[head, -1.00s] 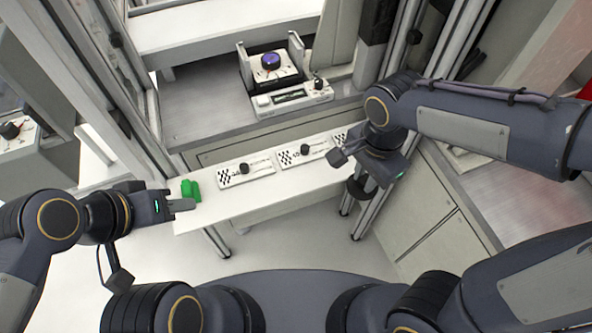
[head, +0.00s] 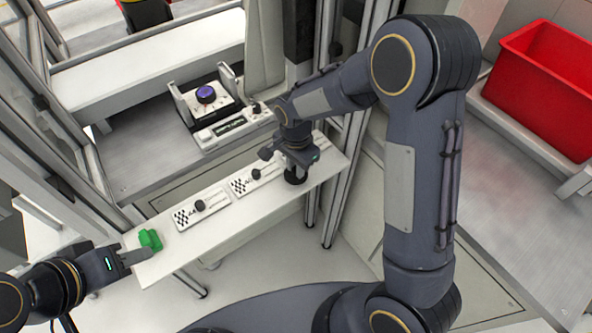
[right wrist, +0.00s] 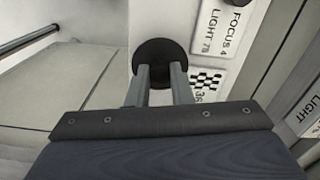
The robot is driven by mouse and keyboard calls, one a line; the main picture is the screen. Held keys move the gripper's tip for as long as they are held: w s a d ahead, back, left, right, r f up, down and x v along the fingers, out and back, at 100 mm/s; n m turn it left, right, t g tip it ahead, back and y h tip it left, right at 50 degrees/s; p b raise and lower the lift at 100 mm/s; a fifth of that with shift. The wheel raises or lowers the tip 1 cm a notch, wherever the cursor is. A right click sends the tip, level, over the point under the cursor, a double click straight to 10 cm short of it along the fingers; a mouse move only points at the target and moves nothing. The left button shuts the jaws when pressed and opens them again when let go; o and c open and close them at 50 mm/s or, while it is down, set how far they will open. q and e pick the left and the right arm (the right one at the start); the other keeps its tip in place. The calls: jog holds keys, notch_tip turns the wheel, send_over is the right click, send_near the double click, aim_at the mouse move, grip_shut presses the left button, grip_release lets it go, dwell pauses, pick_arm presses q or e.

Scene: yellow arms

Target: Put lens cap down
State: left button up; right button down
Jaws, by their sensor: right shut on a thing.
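The lens cap is a round black disc (right wrist: 160,62) between the fingertips of my right gripper (right wrist: 161,75) in the right wrist view. In the head view the cap (head: 296,176) shows under my right gripper (head: 300,164), over the right part of the white shelf (head: 325,165). I cannot tell whether the cap touches the shelf. My right gripper is shut on it. My left gripper (head: 137,257) is at the shelf's left end, just below a green object (head: 150,240); its finger gap does not show clearly.
Printed cards with black knobs (head: 200,206) lie along the shelf. A card marked FOCUS 4, LIGHT 78 (right wrist: 224,35) is beside the cap. A device with a purple knob (head: 206,94) stands behind the shelf. A red bin (head: 545,90) is at the right.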

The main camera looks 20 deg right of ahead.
jog(key=shift+f, duration=1.2)
jog(key=shift+s, duration=0.1)
jog(key=shift+f, duration=0.25)
jog(key=c, duration=1.3)
grip_release()
jog(key=shift+r, duration=0.15)
